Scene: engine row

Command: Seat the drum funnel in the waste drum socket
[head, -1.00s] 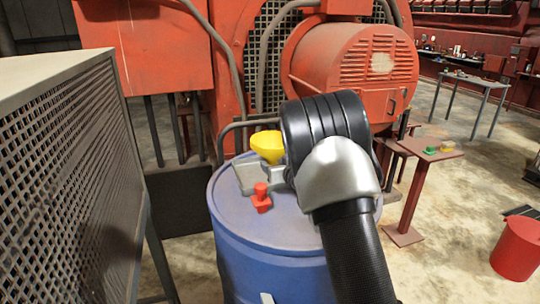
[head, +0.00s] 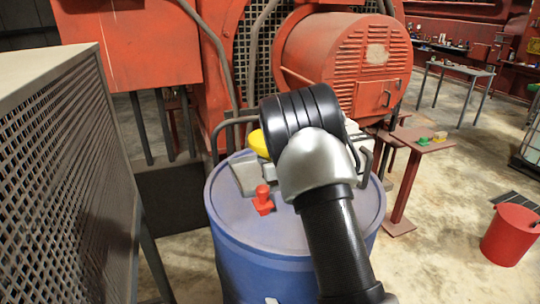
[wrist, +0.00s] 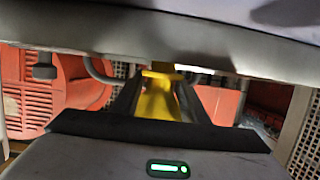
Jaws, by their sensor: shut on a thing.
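The yellow drum funnel (head: 259,144) shows only in part at the back of the blue waste drum (head: 275,230); my arm covers the rest. In the wrist view the funnel (wrist: 157,104) is between the two dark fingers of my gripper (wrist: 157,92), which is shut on it. In the head view the gripper is mostly hidden behind my wrist. A grey block (head: 245,177) is on the drum top beside the funnel. The socket cannot be made out, nor whether the funnel touches it.
A small red fitting (head: 263,200) stands on the drum top, in front of the grey block. A grey mesh cabinet (head: 70,180) is close on the left. A red motor (head: 350,65) is behind the drum. A red bucket (head: 510,235) stands on the floor at right.

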